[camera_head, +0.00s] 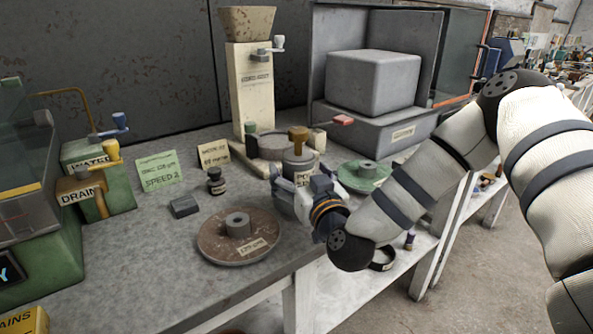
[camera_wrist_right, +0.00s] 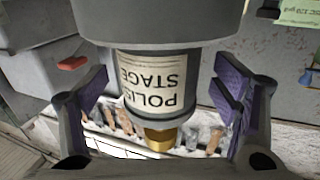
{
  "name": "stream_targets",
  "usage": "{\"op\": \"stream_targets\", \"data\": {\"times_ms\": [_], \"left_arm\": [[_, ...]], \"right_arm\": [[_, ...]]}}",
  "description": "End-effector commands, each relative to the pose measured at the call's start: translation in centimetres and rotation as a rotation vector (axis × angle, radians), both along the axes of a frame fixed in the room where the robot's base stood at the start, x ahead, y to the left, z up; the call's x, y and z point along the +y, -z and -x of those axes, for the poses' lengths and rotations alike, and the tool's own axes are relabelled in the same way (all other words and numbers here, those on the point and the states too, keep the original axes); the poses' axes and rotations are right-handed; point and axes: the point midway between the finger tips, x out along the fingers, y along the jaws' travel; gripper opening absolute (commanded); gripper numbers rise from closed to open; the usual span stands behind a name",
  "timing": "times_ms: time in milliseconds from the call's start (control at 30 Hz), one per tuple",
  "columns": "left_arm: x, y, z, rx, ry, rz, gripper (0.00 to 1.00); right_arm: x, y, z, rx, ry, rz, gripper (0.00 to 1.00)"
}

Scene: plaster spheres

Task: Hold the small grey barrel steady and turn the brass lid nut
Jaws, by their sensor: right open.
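The small grey barrel (camera_head: 299,161) stands upright on the bench, with the brass lid nut (camera_head: 298,134) on top. My right gripper (camera_head: 300,190) is at the near side of the barrel and partly covers its label. In the right wrist view the barrel (camera_wrist_right: 158,62) appears upside down, its label reading "POLIS… STAGE", and the brass nut (camera_wrist_right: 160,138) shows at the lower middle. The open purple-padded fingers of the right gripper (camera_wrist_right: 158,95) lie on either side of the barrel, with gaps visible. My left gripper is in neither view.
A brown disc (camera_head: 212,247) lies in front, left of my right gripper, and a green disc (camera_head: 350,177) lies behind my right arm. A cream column with a hopper (camera_head: 252,88) stands behind the barrel. A small dark bottle (camera_head: 215,183) and grey block (camera_head: 184,207) sit left.

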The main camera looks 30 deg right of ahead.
Motion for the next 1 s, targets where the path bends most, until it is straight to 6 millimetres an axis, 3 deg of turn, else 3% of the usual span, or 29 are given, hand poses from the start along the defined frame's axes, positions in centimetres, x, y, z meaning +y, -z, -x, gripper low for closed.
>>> {"op": "stream_targets", "data": {"times_ms": [133, 400, 700, 733, 767, 800, 1000], "left_arm": [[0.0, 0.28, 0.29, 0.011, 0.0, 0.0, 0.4], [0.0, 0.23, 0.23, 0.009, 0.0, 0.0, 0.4], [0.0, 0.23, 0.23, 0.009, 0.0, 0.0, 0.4], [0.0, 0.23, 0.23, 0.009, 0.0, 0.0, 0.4], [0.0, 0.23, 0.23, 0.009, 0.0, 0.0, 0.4], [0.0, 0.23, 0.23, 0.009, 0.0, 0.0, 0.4], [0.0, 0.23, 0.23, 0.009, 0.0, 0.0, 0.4]], "right_arm": [[-0.34, 0.08, -1.24, 0.001, 0.002, 0.0, 0.82], [-0.35, -0.11, -1.39, -0.001, 0.0, -0.001, 0.82], [-0.33, -0.1, -1.37, -0.001, 0.0, -0.001, 0.14], [-0.33, -0.1, -1.36, -0.001, 0.0, -0.001, 0.59], [-0.33, -0.09, -1.36, -0.001, 0.0, -0.001, 0.66], [-0.33, -0.09, -1.36, -0.001, 0.0, -0.001, 0.72], [-0.33, -0.09, -1.36, -0.001, 0.0, -0.001, 0.72]]}}
